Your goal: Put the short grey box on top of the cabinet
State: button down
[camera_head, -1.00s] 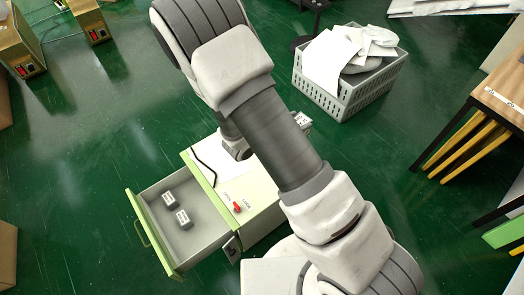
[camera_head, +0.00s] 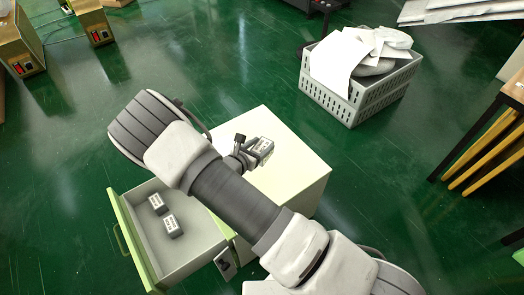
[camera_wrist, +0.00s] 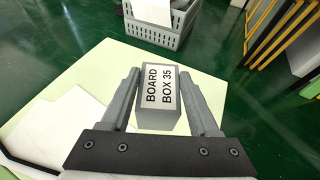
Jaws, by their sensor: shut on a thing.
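A grey box (camera_wrist: 157,96) labelled "BOARD BOX 35" sits between the two fingers of my gripper (camera_wrist: 160,73) in the wrist view. My gripper (camera_head: 252,148) is shut on it. In the head view the same box (camera_head: 264,146) is over the pale top of the cabinet (camera_head: 300,172), near its far part. I cannot tell whether the box touches the top. The cabinet top (camera_wrist: 85,88) fills much of the wrist view behind the fingers. My arm hides the cabinet's near left part in the head view.
The cabinet's drawer (camera_head: 140,243) is pulled open at the left, with two small grey boxes (camera_head: 157,203) (camera_head: 173,225) inside. A grey crate (camera_head: 352,103) of papers stands behind. A wooden table (camera_head: 514,92) is at right.

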jog(key=shift+w+d+f+b, duration=0.15)
jog(key=shift+w+f+b, duration=1.15)
jog(key=shift+w+f, duration=1.3)
jog(key=shift+w+d+f+b, duration=0.1)
jog(key=shift+w+f+b, duration=1.15)
jog(key=shift+w+f, duration=1.25)
jog(key=shift+f, duration=0.1)
jog(key=shift+c, duration=0.6)
grip_release()
